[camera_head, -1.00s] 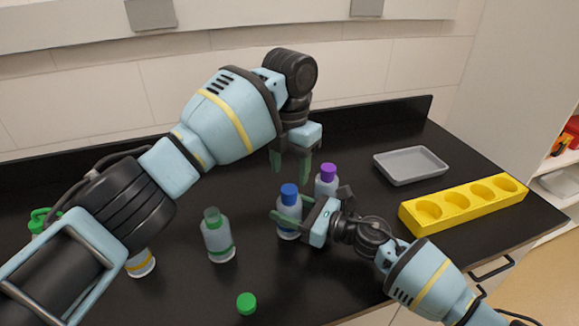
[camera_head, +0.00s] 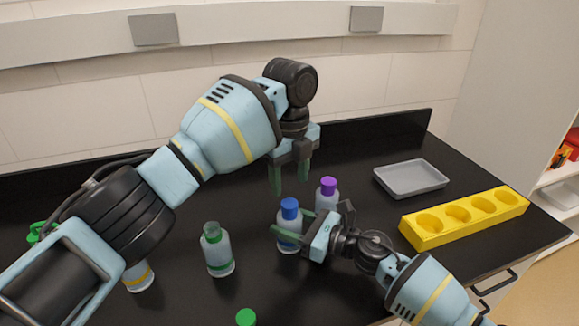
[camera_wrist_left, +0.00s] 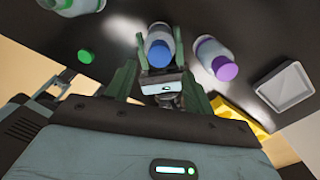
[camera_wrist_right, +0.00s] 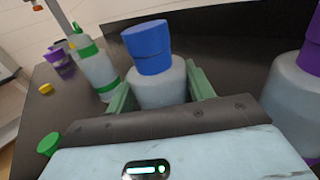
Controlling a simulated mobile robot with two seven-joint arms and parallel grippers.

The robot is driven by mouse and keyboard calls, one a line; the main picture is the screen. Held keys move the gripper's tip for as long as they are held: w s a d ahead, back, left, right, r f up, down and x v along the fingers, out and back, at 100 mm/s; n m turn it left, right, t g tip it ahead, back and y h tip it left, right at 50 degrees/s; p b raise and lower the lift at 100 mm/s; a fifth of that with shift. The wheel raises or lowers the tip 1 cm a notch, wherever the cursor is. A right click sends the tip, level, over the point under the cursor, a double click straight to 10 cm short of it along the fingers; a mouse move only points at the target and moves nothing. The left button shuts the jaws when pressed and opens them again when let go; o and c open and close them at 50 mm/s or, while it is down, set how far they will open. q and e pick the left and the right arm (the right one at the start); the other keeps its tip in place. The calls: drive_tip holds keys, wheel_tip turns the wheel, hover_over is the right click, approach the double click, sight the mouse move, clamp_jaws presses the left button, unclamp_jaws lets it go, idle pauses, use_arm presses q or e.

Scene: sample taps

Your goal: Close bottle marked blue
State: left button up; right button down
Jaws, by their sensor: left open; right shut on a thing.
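The bottle marked blue (camera_head: 289,238) stands upright on the black counter, with its blue cap (camera_head: 290,209) on its top. How tightly the cap sits I cannot tell. My right gripper (camera_head: 291,230) is shut around the body of this bottle, one finger on each side. The right wrist view shows the bottle (camera_wrist_right: 160,90) between the fingers and the cap (camera_wrist_right: 148,46) above them. My left gripper (camera_head: 290,178) is open and empty, pointing down above the blue cap, apart from it. In the left wrist view the blue cap (camera_wrist_left: 159,53) lies between and beyond the open fingers.
A purple-capped bottle (camera_head: 327,193) stands close behind, to the right. An uncapped green-marked bottle (camera_head: 218,252) stands left, with a loose green cap (camera_head: 246,317) in front. A grey tray (camera_head: 411,178) and a yellow rack with holes (camera_head: 465,218) lie to the right.

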use_arm(q)
drive_tip(key=n, duration=0.4)
drive_tip(key=shift+r+n, duration=0.15)
drive_tip(key=shift+n, duration=0.25)
drive_tip(key=n, duration=0.3)
drive_tip(key=shift+r, duration=0.1)
drive_tip(key=n, duration=0.4)
drive_tip(key=shift+r+n, duration=0.15)
drive_tip(key=shift+n, duration=0.15)
drive_tip(key=n, duration=0.3)
drive_tip(key=shift+r, duration=0.1)
drive_tip(key=n, duration=0.3)
drive_tip(key=shift+r, duration=0.15)
drive_tip(key=n, duration=0.4)
drive_tip(key=shift+r+n, duration=0.15)
drive_tip(key=shift+n, duration=0.25)
drive_tip(key=n, duration=0.4)
drive_tip(key=shift+r, duration=0.15)
drive_tip(key=n, duration=0.4)
drive_tip(key=shift+r, duration=0.1)
